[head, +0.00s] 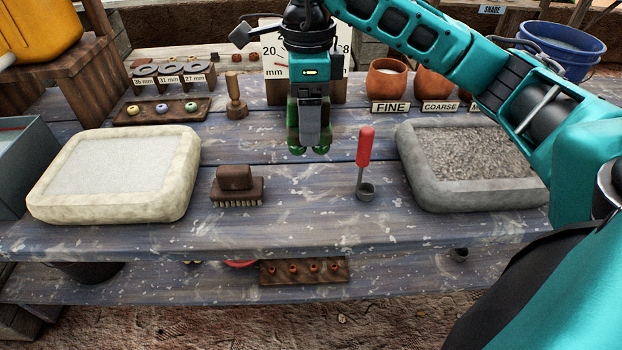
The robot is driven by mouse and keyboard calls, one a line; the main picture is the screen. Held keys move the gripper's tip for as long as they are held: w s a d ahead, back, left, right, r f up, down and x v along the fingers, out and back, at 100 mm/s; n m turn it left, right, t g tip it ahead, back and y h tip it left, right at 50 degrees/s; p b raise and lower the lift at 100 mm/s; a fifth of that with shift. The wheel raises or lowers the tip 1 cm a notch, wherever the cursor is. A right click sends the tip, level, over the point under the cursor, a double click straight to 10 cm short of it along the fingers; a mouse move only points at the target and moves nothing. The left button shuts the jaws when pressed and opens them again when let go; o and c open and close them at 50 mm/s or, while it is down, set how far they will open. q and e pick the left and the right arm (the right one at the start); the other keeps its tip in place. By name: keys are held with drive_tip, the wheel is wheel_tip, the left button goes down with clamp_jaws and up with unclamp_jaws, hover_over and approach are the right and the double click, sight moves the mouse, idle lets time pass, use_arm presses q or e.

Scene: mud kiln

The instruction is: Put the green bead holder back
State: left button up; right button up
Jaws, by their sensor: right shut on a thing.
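My right gripper (309,145) points straight down above the middle of the table, in front of the sign marked in mm. It is shut on a glossy dark-green thing, which I take to be the green bead holder (297,150); two rounded green ends show at the bottom. The fingers and the gripper body hide most of its shape. It appears to hang above the tabletop, but the gap is hard to judge. My left gripper is not in view.
The sign (273,58) stands close behind the gripper. A red-handled scoop (365,148) is just right, a brush (238,186) front left, a wooden stamp (236,97) left. Trays of pale (45,200) and grey (415,180) grit flank them. A bead board (125,116) lies back left.

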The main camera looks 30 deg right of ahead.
use_arm(q)
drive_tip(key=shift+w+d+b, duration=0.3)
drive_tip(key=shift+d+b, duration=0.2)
drive_tip(key=shift+b, duration=0.1)
use_arm(e)
wheel_tip(320, 180, down, 12)
drive_tip(key=shift+f, duration=0.2)
drive_tip(key=shift+f, duration=0.25)
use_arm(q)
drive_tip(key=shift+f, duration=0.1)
use_arm(e)
drive_tip(key=o, duration=1)
drive_tip(key=shift+r, duration=0.1)
drive_tip(key=shift+r, duration=0.5)
use_arm(q)
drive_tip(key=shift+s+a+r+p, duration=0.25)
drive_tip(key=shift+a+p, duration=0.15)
drive_tip(key=shift+p, duration=0.25)
use_arm(e)
wheel_tip(320, 180, up, 11)
drive_tip(key=shift+r, duration=0.15)
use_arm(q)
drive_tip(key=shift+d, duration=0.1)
use_arm(e)
drive_tip(key=shift+s, duration=0.1)
